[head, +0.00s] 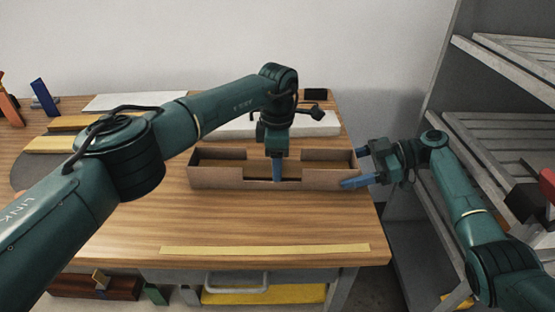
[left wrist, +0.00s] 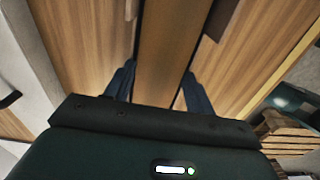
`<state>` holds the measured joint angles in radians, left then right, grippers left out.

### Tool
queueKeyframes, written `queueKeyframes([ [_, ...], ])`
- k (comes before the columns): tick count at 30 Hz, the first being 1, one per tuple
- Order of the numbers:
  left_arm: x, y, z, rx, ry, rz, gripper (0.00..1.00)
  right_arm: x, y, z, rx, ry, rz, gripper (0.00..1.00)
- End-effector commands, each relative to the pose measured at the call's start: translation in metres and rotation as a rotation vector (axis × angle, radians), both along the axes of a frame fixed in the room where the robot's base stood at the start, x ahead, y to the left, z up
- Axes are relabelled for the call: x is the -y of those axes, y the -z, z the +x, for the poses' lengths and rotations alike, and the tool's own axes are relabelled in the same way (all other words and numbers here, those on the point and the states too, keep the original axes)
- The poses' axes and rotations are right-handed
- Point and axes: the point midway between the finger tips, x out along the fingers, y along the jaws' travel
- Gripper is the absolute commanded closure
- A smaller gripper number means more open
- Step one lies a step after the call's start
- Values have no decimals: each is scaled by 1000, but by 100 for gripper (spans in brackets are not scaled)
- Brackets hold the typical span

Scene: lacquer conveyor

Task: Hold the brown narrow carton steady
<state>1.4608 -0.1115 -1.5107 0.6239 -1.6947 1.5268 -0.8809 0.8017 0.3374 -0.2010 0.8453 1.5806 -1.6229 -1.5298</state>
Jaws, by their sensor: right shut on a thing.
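The brown narrow carton (head: 222,179) lies lengthwise across the table, open on top, with notches in its long walls. My left gripper (head: 277,180) points down at its middle. In the left wrist view the left gripper's fingers (left wrist: 158,70) are spread wide, one on each side of the carton's brown strip (left wrist: 170,35); whether they touch it I cannot tell. My right gripper (head: 355,168) is at the carton's right end, its blue fingers on either side of that end, shut on it.
A yellow strip (head: 265,249) lies along the table's front (head: 300,220). A white slab (head: 320,124) and a small black block (head: 315,95) are behind the carton. Yellow boards (head: 50,144) lie at the left. A grey slatted rack (head: 490,135) stands close on the right.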

Motion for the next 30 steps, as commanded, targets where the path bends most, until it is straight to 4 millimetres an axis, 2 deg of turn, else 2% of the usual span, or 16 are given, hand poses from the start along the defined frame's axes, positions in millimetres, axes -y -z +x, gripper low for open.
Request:
queueKeyframes([
  [10, 0, -1, 0, 1, -1, 0, 47, 0, 0, 0, 0, 0, 0, 47],
  [20, 0, 0, 0, 0, -1, 0, 20, 0, 0, 0, 1, 0, 1, 47],
  [26, 0, 0, 0, 0, -1, 0, 20, 0, 0, 0, 1, 0, 1, 47],
  [30, 0, -8, 1, 2, -1, -1, 20, 0, 0, 0, 1, 0, 1, 47],
])
